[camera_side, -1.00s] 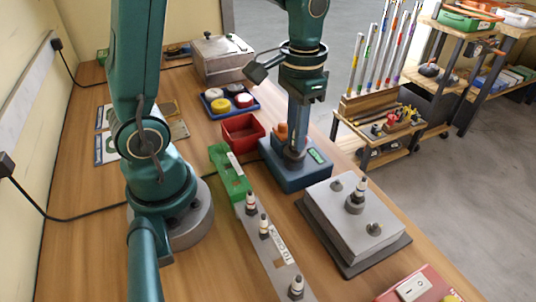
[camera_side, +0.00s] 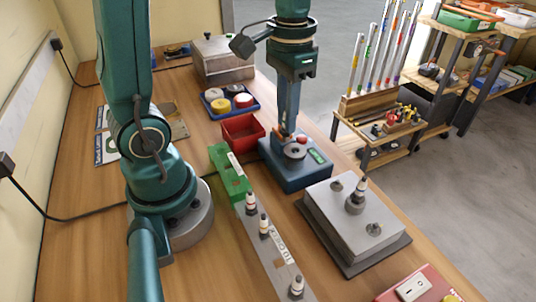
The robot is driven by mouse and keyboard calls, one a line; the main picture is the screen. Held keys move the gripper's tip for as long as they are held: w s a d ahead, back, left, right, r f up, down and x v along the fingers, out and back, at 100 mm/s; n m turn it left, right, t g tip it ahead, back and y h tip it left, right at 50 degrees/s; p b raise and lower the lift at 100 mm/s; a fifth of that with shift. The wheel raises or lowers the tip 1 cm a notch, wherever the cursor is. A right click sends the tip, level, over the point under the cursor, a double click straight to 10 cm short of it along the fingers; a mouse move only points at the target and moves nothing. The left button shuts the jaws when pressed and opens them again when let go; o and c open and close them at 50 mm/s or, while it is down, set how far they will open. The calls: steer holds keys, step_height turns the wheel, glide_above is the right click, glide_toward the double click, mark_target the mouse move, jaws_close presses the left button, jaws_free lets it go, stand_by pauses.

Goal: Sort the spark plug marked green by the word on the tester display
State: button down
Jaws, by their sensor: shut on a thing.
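My gripper (camera_side: 286,137) is above the back left part of the blue tester (camera_side: 290,181). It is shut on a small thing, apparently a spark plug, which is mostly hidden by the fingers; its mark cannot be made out. The tester's round grey socket (camera_side: 295,152) shows beside the fingertips. Its small green display (camera_side: 317,157) is lit, but the word is too small to read. A green bin (camera_side: 222,157) and a red bin (camera_side: 243,143) stand to the left of the tester. A rail marked for checking (camera_side: 279,262) holds white-topped spark plugs (camera_side: 250,203).
A grey metal block (camera_side: 346,222) with plugs in its top stands at the right. A blue tray (camera_side: 229,110) with round lidded pots is behind the red bin. A red switch box (camera_side: 430,287) is at the front right edge. The wooden bench is clear between the rail and the block.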

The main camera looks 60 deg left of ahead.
steer(key=s+a+n, duration=0.4)
steer(key=s+n, duration=0.1)
steer(key=s, duration=0.5)
steer(key=shift+s+a+f, duration=0.1)
steer(key=shift+f, duration=1.1)
steer(key=shift+s+f, duration=0.1)
steer(key=shift+f, duration=1.05)
steer(key=shift+f, duration=0.25)
steer(key=shift+r+n, duration=0.1)
steer(key=shift+n, duration=0.6)
